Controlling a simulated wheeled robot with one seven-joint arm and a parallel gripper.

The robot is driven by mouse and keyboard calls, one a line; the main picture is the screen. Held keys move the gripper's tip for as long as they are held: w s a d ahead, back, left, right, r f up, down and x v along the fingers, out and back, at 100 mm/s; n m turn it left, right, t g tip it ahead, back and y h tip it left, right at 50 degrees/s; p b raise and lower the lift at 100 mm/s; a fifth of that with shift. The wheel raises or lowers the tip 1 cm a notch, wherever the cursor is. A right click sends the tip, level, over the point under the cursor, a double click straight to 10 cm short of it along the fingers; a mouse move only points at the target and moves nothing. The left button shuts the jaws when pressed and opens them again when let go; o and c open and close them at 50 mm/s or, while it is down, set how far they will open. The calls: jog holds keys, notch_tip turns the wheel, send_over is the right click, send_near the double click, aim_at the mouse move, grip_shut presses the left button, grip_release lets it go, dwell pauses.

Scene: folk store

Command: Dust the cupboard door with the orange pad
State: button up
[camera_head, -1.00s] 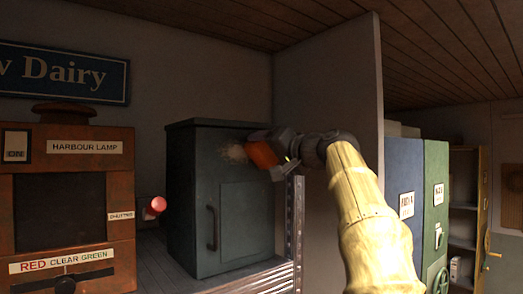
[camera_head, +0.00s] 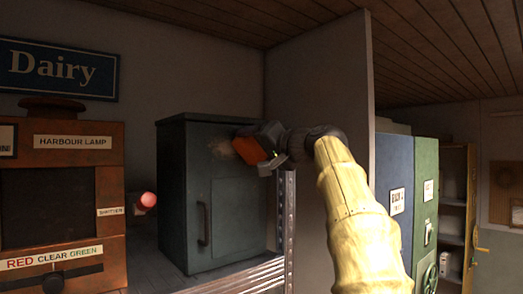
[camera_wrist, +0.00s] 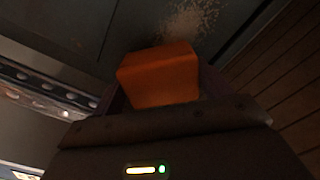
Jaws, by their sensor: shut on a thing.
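The cupboard (camera_head: 172,205) is a dark grey-green box with a shut door (camera_head: 230,215) and a dark upright handle (camera_head: 203,224). A pale speckled dust patch (camera_head: 222,146) lies high on its front. It also shows at the top of the wrist view (camera_wrist: 190,18). My gripper (camera_head: 262,143) is shut on the orange pad (camera_head: 248,151), at the cupboard's upper right, right of the dust. The pad fills the middle of the wrist view (camera_wrist: 158,76), just below the dust. I cannot tell whether it touches the cupboard.
An orange-brown lamp cabinet (camera_head: 111,185) stands left, with a red-tipped knob (camera_head: 148,200) between it and the cupboard. A perforated metal post (camera_head: 287,215) rises beside the cupboard's right side. A grey partition (camera_head: 320,85) stands behind my arm. Blue and green cabinets (camera_head: 428,165) are farther right.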

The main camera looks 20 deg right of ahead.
jog(key=shift+s+a, duration=0.2)
jog(key=shift+a, duration=0.4)
jog(key=shift+s+a, duration=0.15)
jog(key=shift+a, duration=0.4)
jog(key=shift+s+a+b, duration=0.2)
jog(key=shift+a+b, duration=0.05)
jog(key=shift+a, duration=0.4)
jog(key=shift+s+a+b, duration=0.2)
jog(key=shift+s+a, duration=0.05)
jog(key=shift+a, duration=0.35)
jog(key=shift+s+a+b, duration=0.2)
jog(key=shift+a+b, duration=0.05)
jog(key=shift+a, duration=0.4)
jog(key=shift+a, duration=0.1)
jog(key=shift+s+a, duration=0.3)
jog(key=shift+a, duration=0.6)
jog(key=shift+s+a, duration=0.3)
jog(key=shift+a, duration=0.6)
jog(key=shift+s+d+f+b, duration=0.2)
jog(key=shift+s+b, duration=0.2)
jog(key=shift+b, duration=0.15)
jog(key=shift+r+b+v, duration=0.2)
jog(key=shift+b+v, duration=0.75)
jog(key=shift+v, duration=1.55)
